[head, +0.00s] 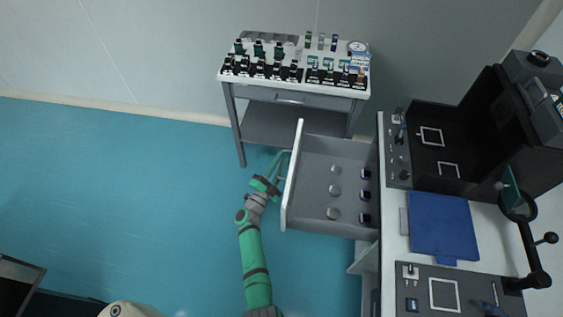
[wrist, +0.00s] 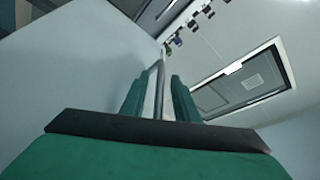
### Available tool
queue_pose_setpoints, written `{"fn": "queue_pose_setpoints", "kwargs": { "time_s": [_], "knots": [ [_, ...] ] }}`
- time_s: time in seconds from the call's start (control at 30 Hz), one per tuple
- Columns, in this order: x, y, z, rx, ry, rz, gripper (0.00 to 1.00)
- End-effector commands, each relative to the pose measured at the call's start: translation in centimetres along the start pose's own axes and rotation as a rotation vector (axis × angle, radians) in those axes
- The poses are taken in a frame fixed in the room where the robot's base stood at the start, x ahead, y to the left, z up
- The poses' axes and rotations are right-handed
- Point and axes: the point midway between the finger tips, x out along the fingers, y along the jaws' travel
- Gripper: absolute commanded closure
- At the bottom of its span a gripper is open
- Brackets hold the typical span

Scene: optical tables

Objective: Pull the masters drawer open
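A grey drawer (head: 312,215) stands pulled well out from the left side of the white bench at right in the head view. Several small dark and pale cylinders (head: 335,191) stand inside it. No label is readable. Its bar handle (wrist: 160,90) shows in the wrist view, running between the two green fingers. My gripper (head: 277,163) is at the outer face of the drawer front. In the wrist view my gripper (wrist: 160,95) has its fingers apart, one on each side of the bar, with narrow gaps visible.
A grey table (head: 285,88) at the back wall holds several small bottles and has a closed drawer. The white bench (head: 394,235) carries a blue mat (head: 440,225) and dark equipment.

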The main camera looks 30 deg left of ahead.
Motion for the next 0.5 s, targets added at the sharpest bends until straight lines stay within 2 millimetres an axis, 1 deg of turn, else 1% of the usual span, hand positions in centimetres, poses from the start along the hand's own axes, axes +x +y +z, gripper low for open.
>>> {"fn": "queue_pose_setpoints", "kwargs": {
  "time_s": [0.07,0.17,0.5],
  "knots": [
    [-0.4,0.0,0.1,0.000,-0.002,0.000,0.72],
    [-1.5,0.1,0.1,0.000,-0.004,0.000,0.72],
    [-7.6,0.0,0.1,-0.001,-0.003,-0.001,0.72]
  ]
}}
